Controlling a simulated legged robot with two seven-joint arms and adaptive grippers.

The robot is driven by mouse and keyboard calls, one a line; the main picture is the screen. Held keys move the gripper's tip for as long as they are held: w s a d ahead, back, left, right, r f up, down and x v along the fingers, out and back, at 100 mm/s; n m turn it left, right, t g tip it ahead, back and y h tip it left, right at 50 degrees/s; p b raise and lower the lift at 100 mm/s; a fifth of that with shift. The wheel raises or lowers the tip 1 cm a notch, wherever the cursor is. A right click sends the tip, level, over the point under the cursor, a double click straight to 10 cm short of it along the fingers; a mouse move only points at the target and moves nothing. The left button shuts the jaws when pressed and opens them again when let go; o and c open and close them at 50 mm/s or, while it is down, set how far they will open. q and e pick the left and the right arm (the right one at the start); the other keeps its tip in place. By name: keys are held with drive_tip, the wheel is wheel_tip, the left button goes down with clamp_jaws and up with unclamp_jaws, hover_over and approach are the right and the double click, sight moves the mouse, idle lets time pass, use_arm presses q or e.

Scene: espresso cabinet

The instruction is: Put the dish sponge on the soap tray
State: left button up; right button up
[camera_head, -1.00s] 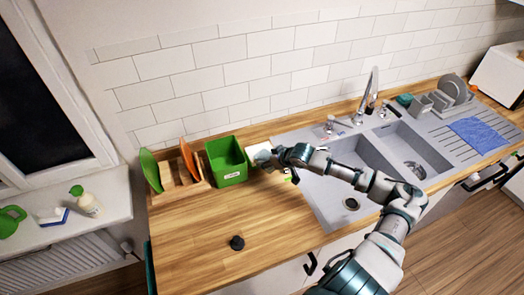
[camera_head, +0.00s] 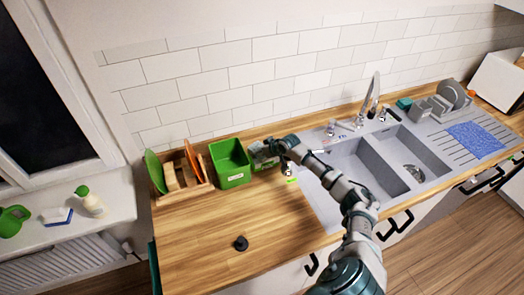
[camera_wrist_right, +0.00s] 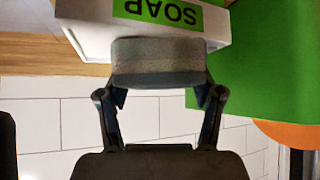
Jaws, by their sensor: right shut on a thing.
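My right gripper (camera_head: 269,150) is shut on a grey, block-shaped dish sponge, just right of the green bin. In the right wrist view the sponge (camera_wrist_right: 158,62) spans the gap between the two fingertips. The white soap tray (camera_wrist_right: 85,35), with a green label reading SOAP upside down, is right behind the sponge in that view. I cannot tell whether they touch. In the head view the tray (camera_head: 257,163) is partly hidden by my gripper, and the sponge is hard to make out. My left gripper is not in view.
The green bin (camera_head: 231,177) stands close left of the tray, with a wooden rack of plates (camera_head: 178,190) beyond it. The sink (camera_head: 345,165) and tap (camera_head: 372,95) are to the right. A black knob (camera_head: 240,243) sits on the otherwise clear front counter (camera_head: 195,235).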

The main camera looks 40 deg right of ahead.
drive_tip(key=shift+s+d, duration=0.1)
drive_tip(key=o, duration=1)
drive_tip(key=d, duration=0.1)
drive_tip(key=d+f, duration=0.1)
drive_tip(key=shift+s+d+f, duration=0.1)
drive_tip(key=shift+s+d, duration=0.05)
drive_tip(key=shift+d, duration=0.2)
drive_tip(key=shift+c, duration=0.2)
drive_tip(key=shift+a, duration=0.35)
drive_tip(key=shift+a+r, duration=0.4)
drive_tip(key=shift+r, duration=0.15)
drive_tip(key=v, duration=0.3)
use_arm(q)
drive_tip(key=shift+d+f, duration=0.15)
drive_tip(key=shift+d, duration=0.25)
use_arm(e)
drive_tip(key=v, duration=0.8)
drive_tip(key=shift+s+r, duration=0.2)
drive_tip(key=shift+s, duration=0.1)
